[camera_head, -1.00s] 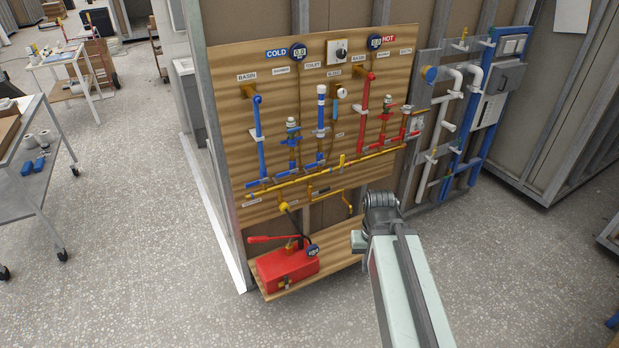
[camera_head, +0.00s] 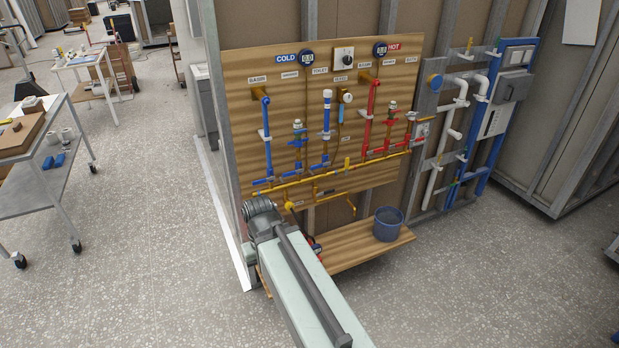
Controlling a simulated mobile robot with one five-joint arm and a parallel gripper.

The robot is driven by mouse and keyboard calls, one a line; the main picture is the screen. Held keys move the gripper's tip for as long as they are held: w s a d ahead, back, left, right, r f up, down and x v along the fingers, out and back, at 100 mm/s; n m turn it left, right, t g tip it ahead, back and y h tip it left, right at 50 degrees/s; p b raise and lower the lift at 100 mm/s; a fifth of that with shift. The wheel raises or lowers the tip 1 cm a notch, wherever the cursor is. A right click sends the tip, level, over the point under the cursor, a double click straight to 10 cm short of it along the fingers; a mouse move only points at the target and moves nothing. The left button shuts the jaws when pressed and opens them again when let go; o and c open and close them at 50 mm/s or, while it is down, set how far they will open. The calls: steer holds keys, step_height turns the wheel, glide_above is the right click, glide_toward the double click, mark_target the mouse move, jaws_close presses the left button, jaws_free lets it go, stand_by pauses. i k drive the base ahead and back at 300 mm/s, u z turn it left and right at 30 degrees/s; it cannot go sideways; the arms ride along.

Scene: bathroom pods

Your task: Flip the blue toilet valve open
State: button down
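The plywood board (camera_head: 240,110) carries blue cold pipes on its left half and red hot pipes on its right half. The blue toilet pipe (camera_head: 326,118) has a white top and stands below the TOILET label (camera_head: 320,70). Small blue valve parts sit low on this pipe, but their handle position is too small to tell. My arm reaches in from the bottom, and its visible end is in front of the board's lower left, below and left of the toilet pipe. My gripper's fingers do not show; the arm hides that area.
A wooden shelf (camera_head: 352,246) juts out below the board, with a dark blue bucket (camera_head: 388,223) on its right. A red object on the shelf is mostly hidden behind my arm. A wheeled cart (camera_head: 35,195) stands at left. The floor to the right is open.

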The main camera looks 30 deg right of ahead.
mark_target(320, 165)
steer(key=u, duration=0.1)
steer(key=i, duration=1)
steer(key=z, duration=0.05)
